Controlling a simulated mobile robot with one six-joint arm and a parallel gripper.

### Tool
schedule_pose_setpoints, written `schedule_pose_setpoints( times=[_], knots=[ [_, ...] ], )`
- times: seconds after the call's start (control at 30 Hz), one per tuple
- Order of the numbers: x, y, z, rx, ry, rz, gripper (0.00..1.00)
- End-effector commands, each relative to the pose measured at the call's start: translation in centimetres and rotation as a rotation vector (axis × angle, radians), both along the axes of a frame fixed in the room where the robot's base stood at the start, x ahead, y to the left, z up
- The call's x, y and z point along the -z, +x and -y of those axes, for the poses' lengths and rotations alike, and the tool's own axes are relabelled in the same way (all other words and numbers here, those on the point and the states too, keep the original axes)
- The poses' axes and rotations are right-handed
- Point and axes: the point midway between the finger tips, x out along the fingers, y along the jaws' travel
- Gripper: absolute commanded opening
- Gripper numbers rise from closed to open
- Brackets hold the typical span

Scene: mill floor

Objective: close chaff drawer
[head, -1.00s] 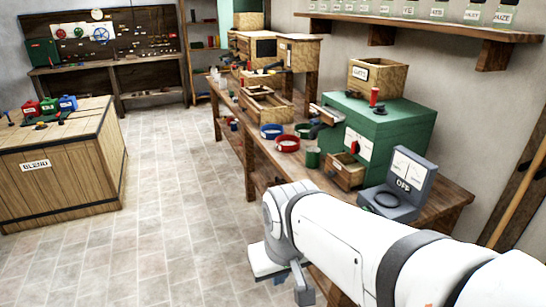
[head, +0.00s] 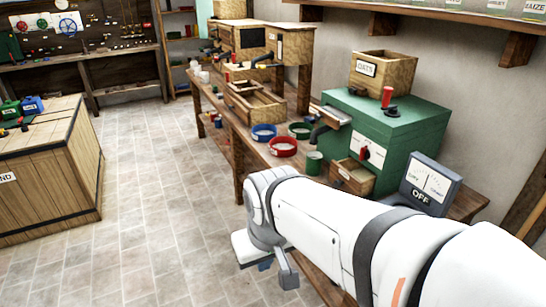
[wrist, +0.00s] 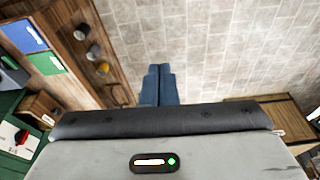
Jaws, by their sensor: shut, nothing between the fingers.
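A small wooden drawer (head: 353,176) stands out from the front of the green machine (head: 385,135) on the bench, so it is open. Its label is too small to read. In the wrist view, what looks like the same drawer (wrist: 42,108) shows at the left edge beside the green machine (wrist: 10,130). My gripper (head: 265,264) hangs low in front of the bench, to the left of the drawer and apart from it. Its blue fingers (wrist: 160,86) are together, with nothing between them, over the tiled floor. My arm hides part of the bench front.
Blue (head: 263,133) and red (head: 283,147) round trays and a green cup (head: 314,162) sit left of the drawer. A grey meter box (head: 430,186) reading OFF stands right of it. A wooden box marked OATS (head: 383,72) sits on the machine.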

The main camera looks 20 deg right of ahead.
Motion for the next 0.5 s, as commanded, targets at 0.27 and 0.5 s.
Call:
schedule_pose_setpoints(
  times=[0.27, 0.5],
  knots=[
    [-0.02, -0.01, 0.0, 0.0, 0.0, 0.0, 0.0],
    [0.48, 0.61, 0.95, -0.028, -0.048, -0.041, 0.0]
  ],
)
